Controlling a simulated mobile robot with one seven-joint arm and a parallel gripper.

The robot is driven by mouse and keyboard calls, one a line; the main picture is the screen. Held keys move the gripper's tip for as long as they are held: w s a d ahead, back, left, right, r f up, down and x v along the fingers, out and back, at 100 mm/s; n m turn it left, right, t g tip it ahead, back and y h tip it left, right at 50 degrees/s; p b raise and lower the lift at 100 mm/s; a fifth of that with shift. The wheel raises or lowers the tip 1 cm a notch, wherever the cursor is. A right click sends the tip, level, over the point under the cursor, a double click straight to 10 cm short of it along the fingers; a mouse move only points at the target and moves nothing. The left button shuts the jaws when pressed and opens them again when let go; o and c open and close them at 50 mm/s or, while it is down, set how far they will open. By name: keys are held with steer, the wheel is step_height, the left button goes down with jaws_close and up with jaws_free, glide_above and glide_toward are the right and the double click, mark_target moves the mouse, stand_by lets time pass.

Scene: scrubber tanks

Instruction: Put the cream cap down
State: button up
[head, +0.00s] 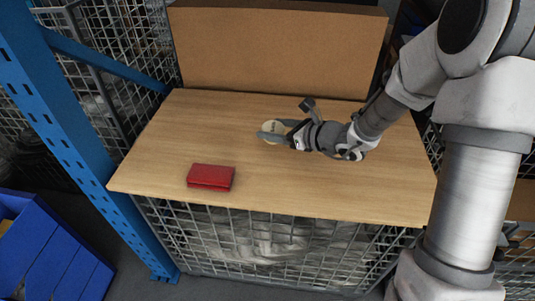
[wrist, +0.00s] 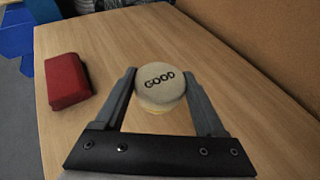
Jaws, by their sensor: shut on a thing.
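The cream cap (wrist: 160,82) is round and has the word GOOD in dark letters on its top. My gripper (wrist: 160,88) is shut on the cap, with one finger on each side of it in the wrist view. In the head view, the cap (head: 272,127) shows partly between the fingers of my gripper (head: 274,131), over the middle of the wooden table (head: 330,197). I cannot tell whether the cap touches the table top.
A red box (head: 211,177) lies on the table, left of the cap in the wrist view (wrist: 67,80). A brown cardboard box (head: 275,52) stands along the back. A blue post (head: 70,110) rises at the left. The table's front right is clear.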

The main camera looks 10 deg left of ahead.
mark_target(267, 158)
steer(key=shift+s+a+f+b, duration=0.3)
steer(key=shift+s+a+f, duration=0.55)
steer(key=shift+a, duration=0.05)
steer(key=shift+f+b, duration=0.7)
steer(key=shift+f, duration=1.2)
steer(key=shift+f, duration=0.2)
steer(key=o, duration=1.3)
steer(key=shift+r, duration=0.1)
